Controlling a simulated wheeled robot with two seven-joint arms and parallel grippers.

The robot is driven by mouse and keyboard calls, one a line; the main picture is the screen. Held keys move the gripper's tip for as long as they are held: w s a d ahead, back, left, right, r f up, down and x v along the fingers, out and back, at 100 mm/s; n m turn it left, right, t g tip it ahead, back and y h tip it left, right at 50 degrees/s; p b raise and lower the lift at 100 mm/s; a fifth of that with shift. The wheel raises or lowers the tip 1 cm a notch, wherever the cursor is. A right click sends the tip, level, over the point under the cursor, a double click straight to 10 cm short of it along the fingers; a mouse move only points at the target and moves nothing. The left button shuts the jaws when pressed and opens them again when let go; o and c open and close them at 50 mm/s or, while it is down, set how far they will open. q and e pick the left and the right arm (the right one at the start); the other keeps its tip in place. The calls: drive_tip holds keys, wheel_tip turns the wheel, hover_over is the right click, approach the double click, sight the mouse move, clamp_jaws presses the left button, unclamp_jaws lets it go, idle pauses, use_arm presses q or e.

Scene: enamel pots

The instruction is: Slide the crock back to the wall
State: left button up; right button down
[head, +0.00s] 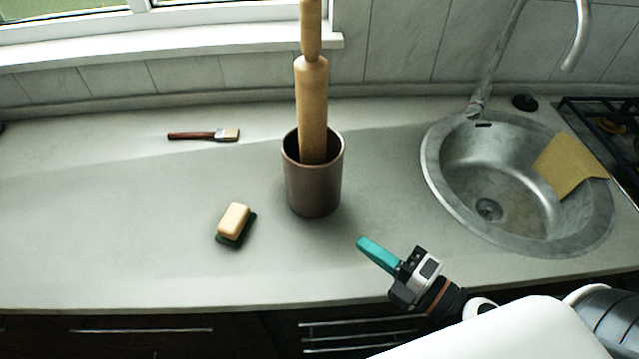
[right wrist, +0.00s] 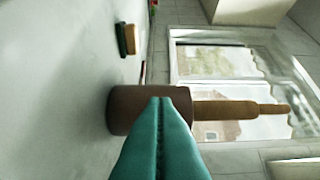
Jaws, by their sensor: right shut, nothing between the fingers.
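The brown crock (head: 314,188) stands upright on the grey counter, with a wooden rolling pin (head: 312,100) standing in it. Bare counter lies between the crock and the tiled wall (head: 400,45) behind it. My right gripper (head: 360,241) has teal fingers, shut and empty, in front of the crock and to its right. In the right wrist view the shut fingertips (right wrist: 160,100) overlap the crock (right wrist: 122,108), which appears sideways with the rolling pin (right wrist: 235,110). In the head view the fingertips are apart from the crock. My left gripper is not in view.
A sponge (head: 234,219) lies left of the crock. A brush (head: 205,135) with a dark red handle lies farther back on the left. A round steel sink (head: 432,165) with a yellow cloth (head: 569,165) is on the right. The counter behind the crock looks clear.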

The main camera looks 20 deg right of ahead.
drive_tip(key=p+x, duration=0.3)
drive_tip(key=x, duration=0.1)
drive_tip(key=p, duration=0.2)
approach(308, 189)
drive_tip(key=s+a+x, duration=0.1)
drive_tip(key=x, duration=0.3)
drive_tip(key=shift+w+d, duration=0.2)
drive_tip(key=shift+w, duration=0.85)
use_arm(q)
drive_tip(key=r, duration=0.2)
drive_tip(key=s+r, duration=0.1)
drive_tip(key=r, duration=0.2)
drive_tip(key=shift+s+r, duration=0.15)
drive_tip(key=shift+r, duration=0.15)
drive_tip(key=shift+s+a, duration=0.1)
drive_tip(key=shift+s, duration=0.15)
